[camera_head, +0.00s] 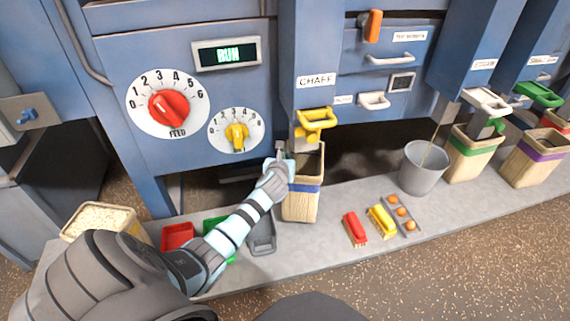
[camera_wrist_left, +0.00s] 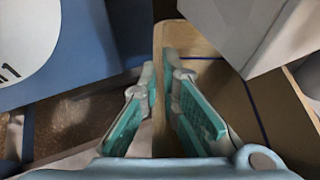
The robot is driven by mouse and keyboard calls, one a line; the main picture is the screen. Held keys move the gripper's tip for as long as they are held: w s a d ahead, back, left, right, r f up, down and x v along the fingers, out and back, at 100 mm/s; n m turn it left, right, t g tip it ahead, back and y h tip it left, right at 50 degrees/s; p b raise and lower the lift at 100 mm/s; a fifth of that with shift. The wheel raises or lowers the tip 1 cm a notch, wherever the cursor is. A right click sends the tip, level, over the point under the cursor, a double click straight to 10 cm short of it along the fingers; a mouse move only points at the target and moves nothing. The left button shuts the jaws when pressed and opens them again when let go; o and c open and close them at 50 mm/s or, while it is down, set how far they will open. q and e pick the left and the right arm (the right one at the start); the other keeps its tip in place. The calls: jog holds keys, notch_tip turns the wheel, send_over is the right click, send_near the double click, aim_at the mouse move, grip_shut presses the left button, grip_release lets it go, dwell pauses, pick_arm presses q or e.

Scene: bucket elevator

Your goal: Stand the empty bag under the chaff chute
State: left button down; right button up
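The bag (camera_head: 301,205), tan with a blue band, stands upright on the ledge just below the chaff chute (camera_head: 316,119) with its yellow lever. Its open mouth faces up, and the part of the inside that shows looks empty. My left gripper (camera_head: 281,157) is at the bag's upper left rim. In the left wrist view the two teal-padded fingers (camera_wrist_left: 164,88) are close together with the bag's tan wall (camera_wrist_left: 192,40) between them. The bag's far side and bottom are partly hidden there. My right gripper is not in view.
A grey bucket (camera_head: 422,170) and bags with green (camera_head: 472,152) and purple (camera_head: 535,158) bands stand to the right. Brushes (camera_head: 355,229) and a small tray (camera_head: 398,213) lie on the ledge. Red (camera_head: 178,236) and grey (camera_head: 262,236) trays lie near my left forearm.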

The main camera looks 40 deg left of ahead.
pick_arm(q)
jog(key=f, duration=0.1)
jog(key=f+b, duration=0.2)
jog(key=shift+w+a+f, duration=0.15)
jog(key=shift+a+f, duration=0.05)
jog(key=shift+a, duration=0.05)
jog(key=c, duration=2.3)
grip_release()
jog(key=shift+f, duration=0.1)
jog(key=o, duration=0.5)
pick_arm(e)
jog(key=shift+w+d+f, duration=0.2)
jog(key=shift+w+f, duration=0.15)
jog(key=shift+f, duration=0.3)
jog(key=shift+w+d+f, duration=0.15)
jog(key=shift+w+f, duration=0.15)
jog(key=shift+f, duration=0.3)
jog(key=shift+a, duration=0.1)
